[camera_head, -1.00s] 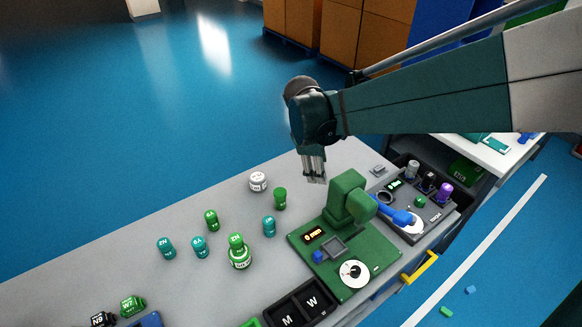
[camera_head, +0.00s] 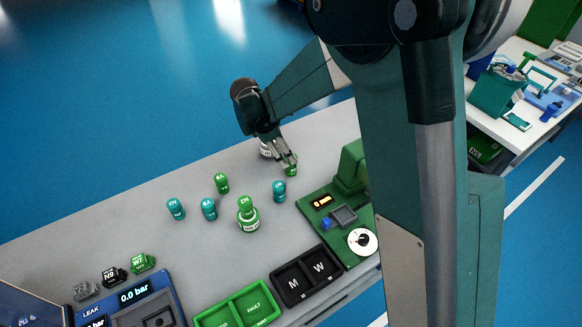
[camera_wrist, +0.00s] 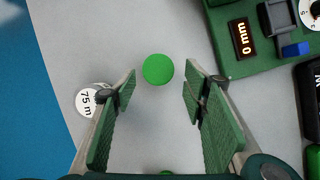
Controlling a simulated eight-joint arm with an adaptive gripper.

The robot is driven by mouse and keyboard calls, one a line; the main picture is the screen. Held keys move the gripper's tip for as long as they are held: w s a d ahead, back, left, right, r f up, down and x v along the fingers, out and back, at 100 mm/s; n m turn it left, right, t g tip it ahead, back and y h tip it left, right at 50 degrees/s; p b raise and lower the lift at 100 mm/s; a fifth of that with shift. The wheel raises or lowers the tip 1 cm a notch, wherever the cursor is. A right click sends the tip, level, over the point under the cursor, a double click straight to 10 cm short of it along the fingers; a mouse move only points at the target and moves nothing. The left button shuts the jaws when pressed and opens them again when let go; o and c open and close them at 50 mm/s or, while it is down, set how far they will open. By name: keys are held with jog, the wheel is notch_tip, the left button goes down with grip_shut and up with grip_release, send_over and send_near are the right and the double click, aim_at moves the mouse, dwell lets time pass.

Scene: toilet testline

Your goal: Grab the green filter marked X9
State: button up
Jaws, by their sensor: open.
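My gripper (camera_head: 287,160) points down over the grey bench and is open and empty. In the head view its fingers partly cover a green filter (camera_head: 291,170) at the bench's far side. In the wrist view a round green top (camera_wrist: 158,69), seemingly that filter, lies between the fingertips of my gripper (camera_wrist: 159,84), with a gap on either side. No X9 mark is legible on it. Another green filter marked like 8A (camera_head: 221,183) stands to the left. A green ZH filter (camera_head: 246,204) stands on a green and white base (camera_head: 248,222).
A white cylinder marked 75 m (camera_wrist: 88,101) stands close outside the left finger. Teal filters (camera_head: 279,190), (camera_head: 209,209), (camera_head: 175,208) stand nearer. A green device (camera_head: 352,225) is to the right, and M and W bins (camera_head: 310,299) are in front.

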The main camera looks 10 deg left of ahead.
aim_at(291, 166)
jog(key=shift+a+f, duration=0.5)
jog(key=shift+f, duration=0.1)
jog(key=shift+x, duration=1.3)
jog(key=shift+d+f, duration=0.1)
jog(key=shift+b+x, duration=0.65)
jog(key=shift+x, duration=1.8)
jog(key=shift+c, duration=0.6)
jog(key=c, duration=0.8)
